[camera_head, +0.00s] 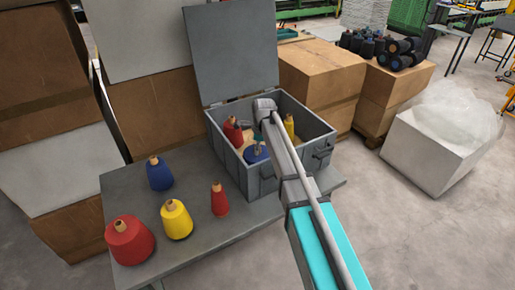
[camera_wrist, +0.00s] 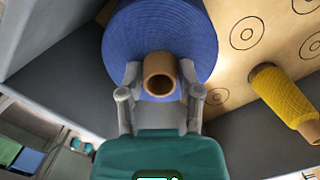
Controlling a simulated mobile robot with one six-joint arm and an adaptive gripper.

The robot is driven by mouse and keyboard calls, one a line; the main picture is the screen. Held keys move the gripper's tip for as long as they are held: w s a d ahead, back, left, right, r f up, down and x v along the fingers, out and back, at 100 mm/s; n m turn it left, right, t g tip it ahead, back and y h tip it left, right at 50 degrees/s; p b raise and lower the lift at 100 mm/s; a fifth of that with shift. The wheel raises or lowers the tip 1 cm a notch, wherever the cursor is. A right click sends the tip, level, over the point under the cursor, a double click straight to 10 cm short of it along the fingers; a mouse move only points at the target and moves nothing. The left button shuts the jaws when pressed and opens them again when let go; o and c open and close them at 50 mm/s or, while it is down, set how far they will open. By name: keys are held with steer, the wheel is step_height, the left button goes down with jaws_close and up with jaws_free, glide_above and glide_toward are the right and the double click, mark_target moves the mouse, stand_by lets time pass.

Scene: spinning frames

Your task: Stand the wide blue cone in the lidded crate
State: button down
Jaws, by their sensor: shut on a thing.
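The wide blue cone (camera_wrist: 160,30) fills the upper middle of the wrist view, its brown tube tip facing the camera. My gripper (camera_wrist: 160,88) is shut on that tip, one finger on each side. In the head view the blue cone (camera_head: 254,155) is inside the grey lidded crate (camera_head: 231,166), near its front wall, partly hidden by my gripper (camera_head: 258,141). I cannot tell whether its base touches the crate's floor. The crate's lid (camera_head: 232,52) stands open at the back. A red cone (camera_head: 233,134) and a yellow cone (camera_head: 289,126) are also in the crate.
The crate's tan floor board (camera_wrist: 245,60) has printed circles. On the grey table (camera_head: 205,243) left of the crate stand a smaller blue cone (camera_head: 159,175), a large red cone (camera_head: 130,242), a yellow cone (camera_head: 176,221) and a slim red cone (camera_head: 219,202). Cardboard boxes (camera_head: 318,73) stand behind.

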steer(key=shift+c, duration=1)
jaws_free()
steer(key=shift+r, duration=0.2)
